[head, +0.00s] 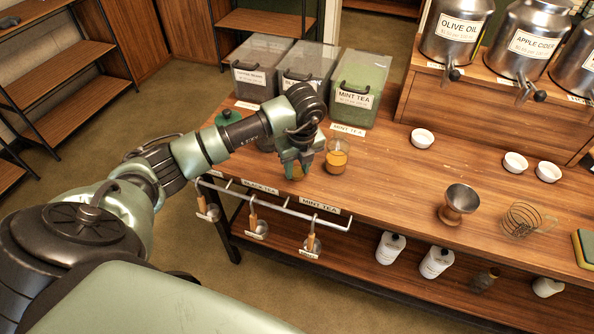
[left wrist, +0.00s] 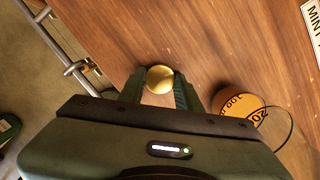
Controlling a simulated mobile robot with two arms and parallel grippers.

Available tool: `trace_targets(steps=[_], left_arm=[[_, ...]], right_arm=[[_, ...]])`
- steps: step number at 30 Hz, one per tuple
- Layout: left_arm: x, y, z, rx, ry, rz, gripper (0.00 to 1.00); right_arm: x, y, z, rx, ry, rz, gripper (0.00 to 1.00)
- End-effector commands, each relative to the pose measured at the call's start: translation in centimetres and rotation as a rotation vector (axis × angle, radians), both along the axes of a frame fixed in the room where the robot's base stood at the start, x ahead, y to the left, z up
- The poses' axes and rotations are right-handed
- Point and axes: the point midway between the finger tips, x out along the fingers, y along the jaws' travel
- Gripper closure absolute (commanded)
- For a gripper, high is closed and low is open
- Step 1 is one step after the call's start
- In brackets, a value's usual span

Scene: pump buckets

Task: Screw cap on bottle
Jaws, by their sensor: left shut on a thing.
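My left gripper (head: 296,172) is low over the near left part of the wooden counter. In the left wrist view its fingers (left wrist: 160,88) are shut on a round gold cap (left wrist: 160,78). What is under the cap is hidden, so I cannot tell whether it sits on a bottle. White bottles (head: 390,248) stand on the lower shelf. My right gripper is not in view.
Labelled tea bins (head: 360,88) stand behind the gripper. A hanging rail (head: 290,207) with scoops runs along the counter's front edge. The counter's middle is clear.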

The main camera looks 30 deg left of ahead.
Motion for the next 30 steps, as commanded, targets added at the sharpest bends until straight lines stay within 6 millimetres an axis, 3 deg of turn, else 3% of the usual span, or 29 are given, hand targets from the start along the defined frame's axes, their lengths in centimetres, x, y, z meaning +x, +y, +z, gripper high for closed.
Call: trace_targets(steps=[5,11,14,21,24,30], left_arm=[[0.0,0.0,0.4,0.000,-0.001,0.000,1.00],[0.1,0.1,2.6,0.001,-0.004,0.002,1.00],[0.2,0.0,4.7,-0.001,-0.007,0.000,1.00],[0.2,0.0,11.8,0.000,-0.009,0.000,1.00],[0.1,0.1,14.9,0.002,-0.007,0.000,1.00],[0.1,0.1,18.6,0.002,-0.004,0.001,1.00]], right_arm=[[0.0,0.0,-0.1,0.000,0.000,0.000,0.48],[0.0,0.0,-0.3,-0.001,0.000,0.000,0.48],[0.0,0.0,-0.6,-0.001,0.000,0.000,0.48],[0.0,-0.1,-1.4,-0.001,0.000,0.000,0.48],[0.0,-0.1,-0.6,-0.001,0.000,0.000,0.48],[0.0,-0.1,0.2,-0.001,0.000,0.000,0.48]])
